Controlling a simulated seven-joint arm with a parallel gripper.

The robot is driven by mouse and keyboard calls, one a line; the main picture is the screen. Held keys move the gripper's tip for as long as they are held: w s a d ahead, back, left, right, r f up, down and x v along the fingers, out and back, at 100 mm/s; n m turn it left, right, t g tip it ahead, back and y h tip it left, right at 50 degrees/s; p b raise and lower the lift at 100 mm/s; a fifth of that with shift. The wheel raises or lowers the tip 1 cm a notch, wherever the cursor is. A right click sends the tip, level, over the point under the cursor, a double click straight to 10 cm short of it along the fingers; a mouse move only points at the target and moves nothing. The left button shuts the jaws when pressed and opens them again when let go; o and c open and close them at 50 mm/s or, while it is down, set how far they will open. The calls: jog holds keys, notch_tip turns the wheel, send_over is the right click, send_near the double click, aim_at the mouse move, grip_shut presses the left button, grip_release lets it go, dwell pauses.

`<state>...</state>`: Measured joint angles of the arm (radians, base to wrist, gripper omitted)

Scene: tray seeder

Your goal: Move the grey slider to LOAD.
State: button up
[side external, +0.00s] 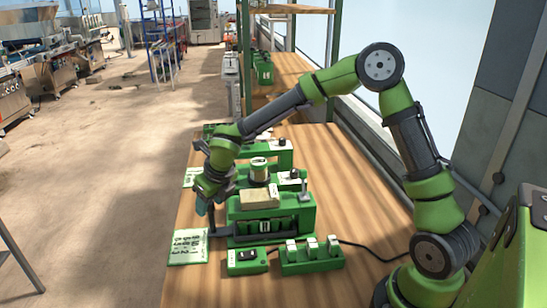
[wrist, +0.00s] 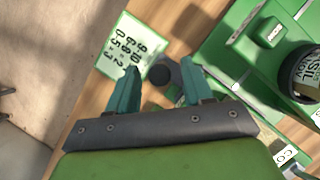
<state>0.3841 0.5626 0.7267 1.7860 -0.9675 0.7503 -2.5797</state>
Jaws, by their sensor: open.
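The green tray seeder (side external: 272,219) stands on the wooden bench. A small upright grey handle (side external: 304,187) rises at its right end; I cannot tell if it is the grey slider. No LOAD mark is readable. My gripper (side external: 203,203) is at the seeder's left end, pointing down. In the wrist view its teal fingers (wrist: 160,70) are apart. A dark round knob (wrist: 159,75) with a grey arm shows between the fingertips; I see no contact. The knob seems to belong to the dark crank (side external: 210,231) at the seeder's left.
A printed sheet (side external: 188,246) lies at the bench's left edge. A green switch box (side external: 247,261) and a box with several white switches (side external: 312,254) stand in front, with a black cable at right. More green units stand behind.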

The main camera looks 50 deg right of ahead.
grip_shut()
dwell(0.3)
jog(key=w+d, duration=1.1)
jog(key=shift+w+d, duration=0.2)
jog(key=shift+d, duration=0.05)
jog(key=shift+r, duration=0.1)
grip_release()
jog(key=shift+a, duration=0.1)
